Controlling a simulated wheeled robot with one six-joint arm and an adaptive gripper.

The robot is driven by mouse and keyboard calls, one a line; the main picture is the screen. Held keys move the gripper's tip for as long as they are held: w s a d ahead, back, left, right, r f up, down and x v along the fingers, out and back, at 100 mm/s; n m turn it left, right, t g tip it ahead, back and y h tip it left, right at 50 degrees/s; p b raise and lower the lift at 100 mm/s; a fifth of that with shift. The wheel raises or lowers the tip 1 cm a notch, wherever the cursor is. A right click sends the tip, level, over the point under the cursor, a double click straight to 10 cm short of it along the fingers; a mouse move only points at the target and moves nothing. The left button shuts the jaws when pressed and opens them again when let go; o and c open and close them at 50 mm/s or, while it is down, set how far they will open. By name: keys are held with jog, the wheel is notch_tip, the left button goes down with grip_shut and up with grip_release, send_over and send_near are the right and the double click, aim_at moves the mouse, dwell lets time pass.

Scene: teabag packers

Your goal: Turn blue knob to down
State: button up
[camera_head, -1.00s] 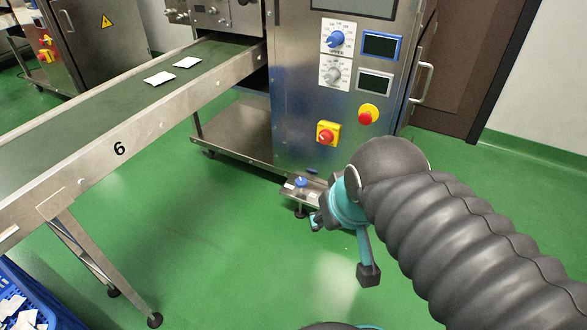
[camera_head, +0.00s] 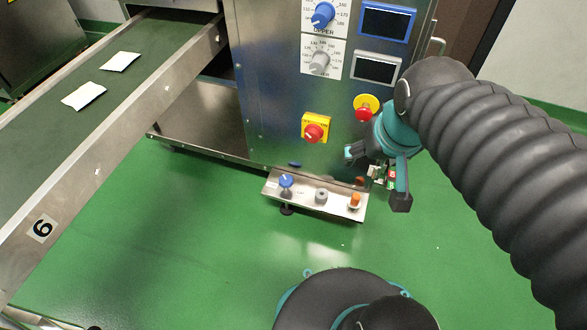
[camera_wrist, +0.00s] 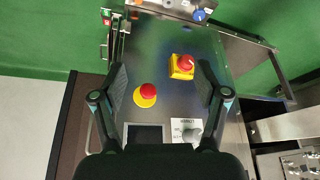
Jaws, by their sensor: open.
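Two blue knobs show. One is the blue UPPER dial (camera_head: 322,14) at the top of the steel cabinet's front, on a white scale plate. The other is a small blue knob (camera_head: 286,181) at the left of a low steel shelf; it also shows in the wrist view (camera_wrist: 199,16). I cannot tell surely which way either points. My gripper (camera_head: 376,178) is open and empty in front of the cabinet's lower right, right of the shelf's blue knob and below the dial, touching neither. In the wrist view, my fingers (camera_wrist: 160,82) are spread before the panel.
A grey dial (camera_head: 319,62), a red-yellow emergency button (camera_head: 365,108) and a red switch on yellow (camera_head: 313,132) are on the cabinet. The low shelf (camera_head: 306,206) also bears grey and orange knobs. A conveyor (camera_head: 60,140) with two white packets runs left. Green floor is clear.

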jog(key=w+a+f+g+p, duration=0.2)
jog(key=w, duration=0.4)
jog(key=m+g+p, duration=0.3)
jog(key=m+p, duration=0.1)
jog(key=p, duration=0.2)
send_over(286, 179)
notch_tip(286, 179, down, 24)
notch_tip(286, 179, down, 13)
jog(key=shift+s+f, duration=0.1)
jog(key=c, duration=1.2)
jog(key=shift+o, duration=0.2)
